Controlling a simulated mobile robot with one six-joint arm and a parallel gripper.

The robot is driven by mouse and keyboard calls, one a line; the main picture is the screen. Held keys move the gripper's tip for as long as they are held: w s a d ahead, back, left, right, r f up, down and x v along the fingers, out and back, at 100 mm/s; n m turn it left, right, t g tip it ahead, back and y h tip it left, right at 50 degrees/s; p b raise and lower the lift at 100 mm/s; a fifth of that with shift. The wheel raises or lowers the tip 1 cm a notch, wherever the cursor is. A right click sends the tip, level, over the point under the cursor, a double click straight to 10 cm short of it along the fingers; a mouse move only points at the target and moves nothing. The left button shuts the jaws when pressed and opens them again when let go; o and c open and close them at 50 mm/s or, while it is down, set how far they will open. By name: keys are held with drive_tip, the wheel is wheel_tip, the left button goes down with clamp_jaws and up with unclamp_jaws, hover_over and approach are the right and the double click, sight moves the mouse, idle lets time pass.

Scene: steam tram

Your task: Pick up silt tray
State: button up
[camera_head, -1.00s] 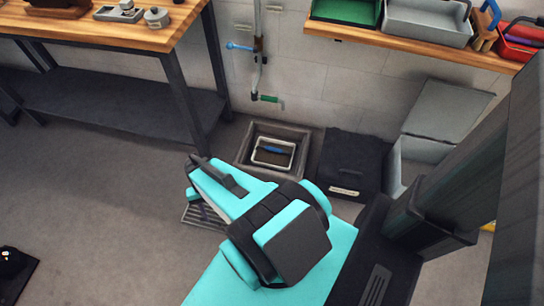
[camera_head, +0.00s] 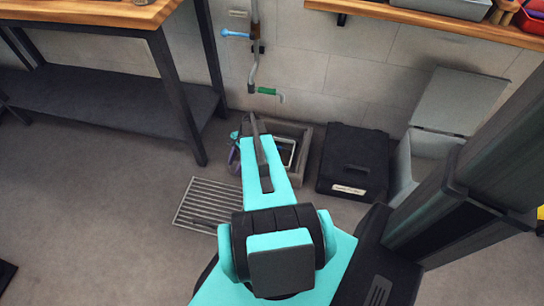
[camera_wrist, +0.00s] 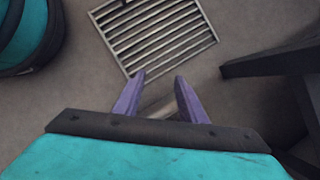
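The silt tray (camera_head: 291,153) appears as a white rim inside a square sunken pit (camera_head: 304,155) in the floor by the wall. My arm hides most of it in the head view. My gripper (camera_head: 233,157) shows only as a bit of purple just left of the pit, mostly hidden behind my arm. The tray cannot be made out in the wrist view.
A slatted metal grate (camera_head: 200,204) lies on the floor left of my arm; it also shows in the wrist view (camera_wrist: 155,35). A black case (camera_head: 354,160) stands right of the pit. A workbench (camera_head: 112,105) stands left.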

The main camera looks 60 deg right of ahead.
drive_tip(key=s+d+f+m+t+h+b, duration=0.1)
drive_tip(key=s+d+f+m+b, duration=0.15)
drive_tip(key=d, duration=0.55)
drive_tip(key=s+d+f+m+t+b, duration=0.15)
drive_tip(key=d+m, duration=0.25)
drive_tip(key=d, duration=0.4)
drive_tip(key=m+t+h+b, duration=0.1)
drive_tip(key=m+t+b, duration=0.1)
drive_tip(key=m+b, duration=0.2)
hover_over(282, 148)
drive_tip(key=shift+w+n+g, duration=0.1)
drive_tip(key=shift+n+g, duration=0.15)
drive_tip(key=shift+s+d+r, duration=0.1)
drive_tip(key=shift+s+d, duration=0.1)
drive_tip(key=shift+b+x, duration=1.35)
drive_tip(key=shift+x, duration=3)
drive_tip(key=shift+d, duration=0.1)
drive_tip(key=shift+b+x, duration=1.15)
drive_tip(key=shift+x, duration=0.6)
drive_tip(key=shift+b+x, duration=0.3)
drive_tip(key=shift+x, duration=0.55)
